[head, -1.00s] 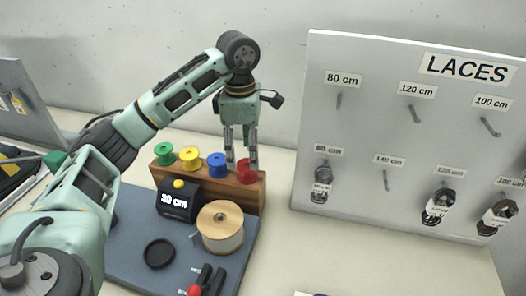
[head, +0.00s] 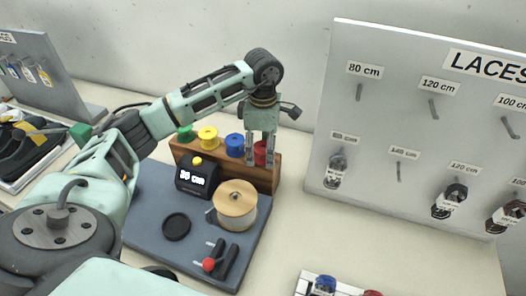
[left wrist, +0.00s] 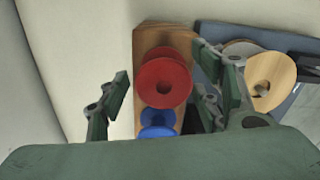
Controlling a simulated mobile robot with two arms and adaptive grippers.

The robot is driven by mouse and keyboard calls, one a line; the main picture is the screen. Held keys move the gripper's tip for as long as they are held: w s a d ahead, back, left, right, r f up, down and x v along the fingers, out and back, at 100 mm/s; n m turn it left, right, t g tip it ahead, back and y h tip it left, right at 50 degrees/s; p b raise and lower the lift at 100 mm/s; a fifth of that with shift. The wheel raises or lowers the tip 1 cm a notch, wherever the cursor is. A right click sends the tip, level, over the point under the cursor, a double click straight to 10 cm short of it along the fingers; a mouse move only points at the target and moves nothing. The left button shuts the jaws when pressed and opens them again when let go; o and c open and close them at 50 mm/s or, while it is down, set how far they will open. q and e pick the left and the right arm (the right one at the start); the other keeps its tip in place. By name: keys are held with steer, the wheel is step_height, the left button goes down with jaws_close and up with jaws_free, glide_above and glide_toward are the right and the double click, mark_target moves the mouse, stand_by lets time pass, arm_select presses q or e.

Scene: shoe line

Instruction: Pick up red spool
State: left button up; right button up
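The red spool (head: 260,153) stands at the right end of a wooden rack (head: 264,178), in a row with blue, yellow and green spools. My left gripper (head: 261,160) points down at the red spool, with a finger on each side of it. In the left wrist view the red spool (left wrist: 164,83) lies between the two spread fingers, with gaps on both sides. The gripper is open and holds nothing. The blue spool (head: 235,145) is next to the red one and also shows in the left wrist view (left wrist: 158,122). My right gripper is in neither view.
On the grey board (head: 150,215) are a large thread reel (head: 236,205), a small display box (head: 193,180), a black disc (head: 176,227) and a red-knobbed lever (head: 210,264). A LACES panel (head: 400,110) stands right of the rack. A white tray (head: 304,284) shows at the bottom.

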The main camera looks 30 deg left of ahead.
arm_select(q)
steer(key=c, duration=1.1)
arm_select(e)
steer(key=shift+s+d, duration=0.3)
arm_select(q)
steer(key=shift+r, duration=0.1)
steer(key=shift+c, duration=0.2)
